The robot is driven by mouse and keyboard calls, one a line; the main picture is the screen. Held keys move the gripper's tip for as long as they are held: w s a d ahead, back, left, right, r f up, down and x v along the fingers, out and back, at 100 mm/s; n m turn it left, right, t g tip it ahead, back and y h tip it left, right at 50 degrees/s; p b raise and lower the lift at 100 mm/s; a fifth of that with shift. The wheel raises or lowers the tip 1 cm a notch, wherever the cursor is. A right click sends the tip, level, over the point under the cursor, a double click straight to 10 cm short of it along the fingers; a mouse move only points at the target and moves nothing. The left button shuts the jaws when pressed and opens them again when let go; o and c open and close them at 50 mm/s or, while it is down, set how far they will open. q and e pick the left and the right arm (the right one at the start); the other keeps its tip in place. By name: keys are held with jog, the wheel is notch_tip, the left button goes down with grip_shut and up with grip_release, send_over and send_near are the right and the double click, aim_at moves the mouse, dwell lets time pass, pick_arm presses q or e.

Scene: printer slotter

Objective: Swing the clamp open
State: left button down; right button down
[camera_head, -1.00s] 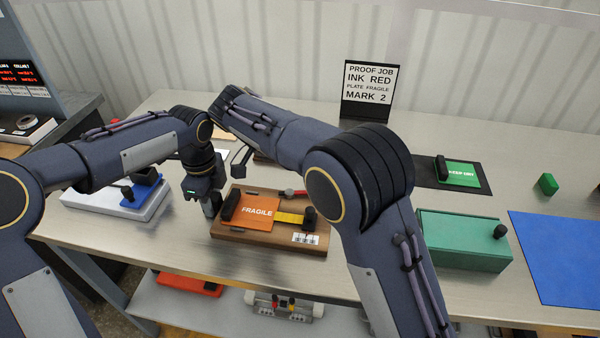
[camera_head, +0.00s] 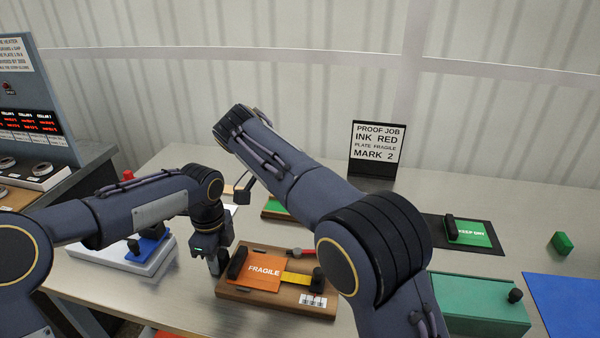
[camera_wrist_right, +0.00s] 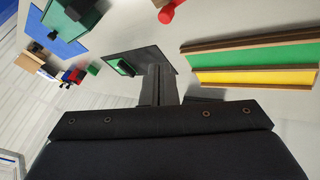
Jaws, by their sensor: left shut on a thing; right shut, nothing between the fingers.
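A wooden board (camera_head: 262,305) on the table holds an orange FRAGILE plate (camera_head: 262,272) with a black handle (camera_head: 237,263) at its left end. A yellow strip (camera_head: 298,279), a black knob (camera_head: 318,280) and a small rod with a red end (camera_head: 295,252) are also on the board. I cannot tell which part is the clamp. My left gripper (camera_head: 214,264) points down at the board's left edge, close beside the handle. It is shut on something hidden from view. My right gripper (camera_head: 242,192) is shut and empty, raised behind the board; its fingers show in the right wrist view (camera_wrist_right: 158,85).
A sign (camera_head: 376,150) stands at the back. A green box (camera_head: 480,303), a KEEP DRY plate (camera_head: 468,232), a green block (camera_head: 562,243) and a blue mat (camera_head: 565,300) lie to the right. A white tray (camera_head: 105,252) with a blue plate is at left. My right forearm crosses above the table.

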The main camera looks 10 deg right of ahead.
jog(key=d+n+t+y, duration=0.3)
jog(key=d+n+y, duration=0.1)
jog(key=d+y, duration=0.15)
jog(key=shift+n+y, duration=0.25)
jog(key=shift+n, duration=0.05)
jog(key=x, duration=1)
jog(key=shift+w+a+f, duration=0.1)
jog(key=shift+w+f, duration=0.05)
jog(key=shift+w, duration=0.25)
jog(key=s, duration=0.1)
jog(key=s+a, duration=0.1)
jog(key=s, duration=0.1)
jog(key=shift+a, duration=0.1)
jog(key=shift+s+a, duration=0.1)
jog(key=shift+s, duration=0.2)
jog(key=shift+s, duration=0.1)
